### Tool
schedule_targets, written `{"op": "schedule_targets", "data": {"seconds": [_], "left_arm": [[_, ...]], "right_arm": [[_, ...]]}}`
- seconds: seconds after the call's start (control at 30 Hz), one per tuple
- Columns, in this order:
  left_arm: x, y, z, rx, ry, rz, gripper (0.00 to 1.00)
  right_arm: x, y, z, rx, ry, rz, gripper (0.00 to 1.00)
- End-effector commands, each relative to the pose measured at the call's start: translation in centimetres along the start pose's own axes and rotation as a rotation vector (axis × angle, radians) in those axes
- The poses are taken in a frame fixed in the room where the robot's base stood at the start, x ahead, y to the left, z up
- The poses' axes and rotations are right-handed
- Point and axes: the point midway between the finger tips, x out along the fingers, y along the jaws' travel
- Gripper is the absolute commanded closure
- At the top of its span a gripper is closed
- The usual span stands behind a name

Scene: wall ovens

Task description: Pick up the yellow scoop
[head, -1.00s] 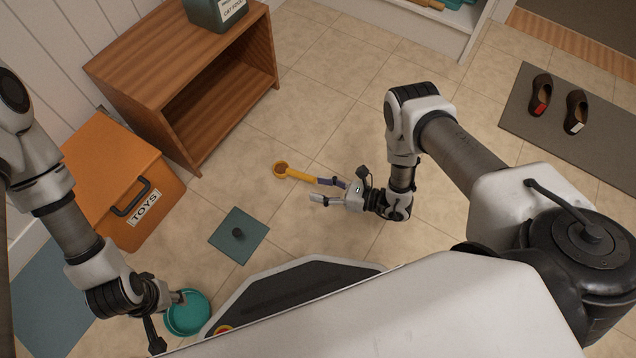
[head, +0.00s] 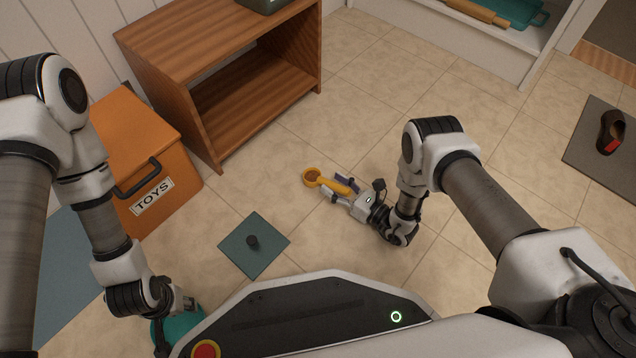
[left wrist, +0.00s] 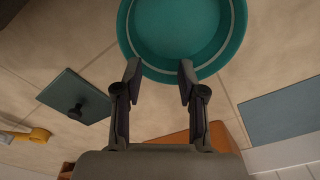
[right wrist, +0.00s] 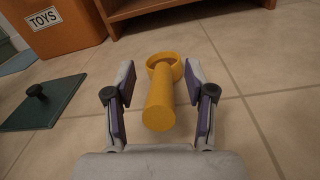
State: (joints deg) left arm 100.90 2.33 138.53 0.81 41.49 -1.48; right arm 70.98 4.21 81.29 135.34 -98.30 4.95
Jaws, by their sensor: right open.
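The yellow scoop (head: 328,181) lies on the tiled floor, its round cup toward the wooden shelf and its handle toward my right gripper (head: 346,190). In the right wrist view the scoop's handle (right wrist: 159,101) points at the camera, between the two open fingers of my right gripper (right wrist: 160,100), with a gap on either side. My left gripper (left wrist: 158,80) is open, with its fingertips at the near rim of a teal bowl (left wrist: 186,72). The bowl also shows in the head view (head: 172,332), partly hidden by my left arm and base.
A dark green square lid with a knob (head: 268,258) lies on the floor left of the scoop. An orange toy box (head: 128,140) and a wooden shelf (head: 160,60) stand behind. A grey mat with a shoe (head: 612,132) is at right. Floor around the scoop is clear.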

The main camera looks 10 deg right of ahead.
Motion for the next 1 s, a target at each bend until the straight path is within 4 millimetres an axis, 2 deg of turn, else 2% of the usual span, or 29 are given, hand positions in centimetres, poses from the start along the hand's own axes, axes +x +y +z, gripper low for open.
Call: {"op": "schedule_targets", "data": {"seconds": [0.07, 0.1, 0.23, 0.27, 0.67, 0.87, 1.0], "left_arm": [[-0.1, 0.0, 0.0, 0.0, 0.0, 0.0, 0.6], [-0.2, 0.0, 0.0, 0.0, 0.0, 0.0, 0.6], [-0.2, 0.0, 0.0, 0.001, 0.0, 0.0, 0.6], [-0.2, 0.0, 0.0, 0.0, 0.0, 0.0, 0.6], [-0.4, 0.0, 0.0, 0.0, -0.001, 0.0, 0.6], [-2.2, 0.0, 0.3, -0.006, -0.013, 0.002, 0.6], [-4.2, 0.0, 0.7, -0.012, -0.027, 0.004, 0.6]], "right_arm": [[-0.1, 0.0, 0.1, 0.0, 0.0, 0.0, 0.45], [-0.1, 0.0, 0.1, 0.0, 0.0, 0.0, 0.49], [-0.1, 0.0, 0.1, 0.0, 0.0, 0.0, 0.95], [-0.1, 0.0, 0.1, 0.0, 0.0, 0.0, 1.0], [-0.1, 0.1, 0.4, 0.0, 0.0, 0.0, 1.0], [-0.1, 0.4, 2.1, 0.0, 0.0, 0.0, 1.0], [-0.1, 0.8, 4.1, 0.0, 0.0, 0.0, 1.0]]}}
